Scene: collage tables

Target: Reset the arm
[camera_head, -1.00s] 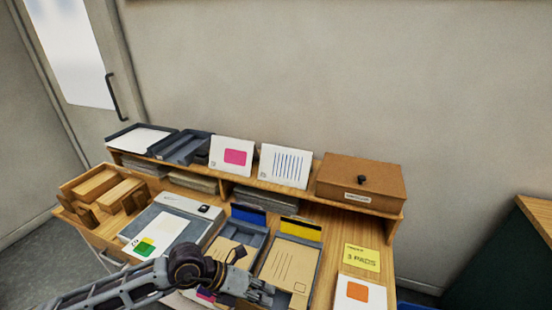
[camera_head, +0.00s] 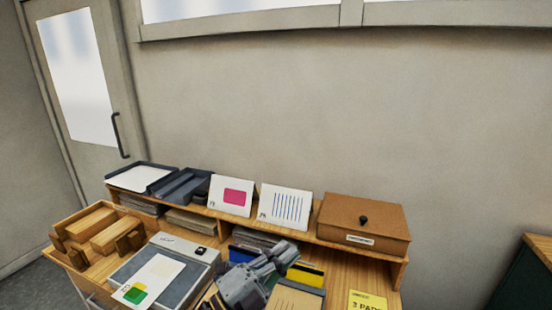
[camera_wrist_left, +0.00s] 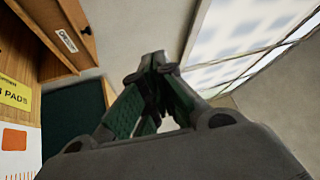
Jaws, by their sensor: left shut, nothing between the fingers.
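My left gripper (camera_head: 280,255) is raised over the wooden desk in the head view and points up and to the right. It covers part of the trays with the blue and yellow tabs. In the left wrist view its fingers (camera_wrist_left: 156,85) come together at the tips and hold nothing. Most of the left arm is out of the head view. My right gripper shows in neither view.
On the desk's shelf stand a brown box (camera_head: 362,222), a pink-patch card (camera_head: 233,197), a striped card (camera_head: 284,206) and dark trays (camera_head: 183,186). A wooden organizer (camera_head: 97,235) is at left. A yellow note (camera_head: 367,301) lies at front right. Open air lies above the shelf.

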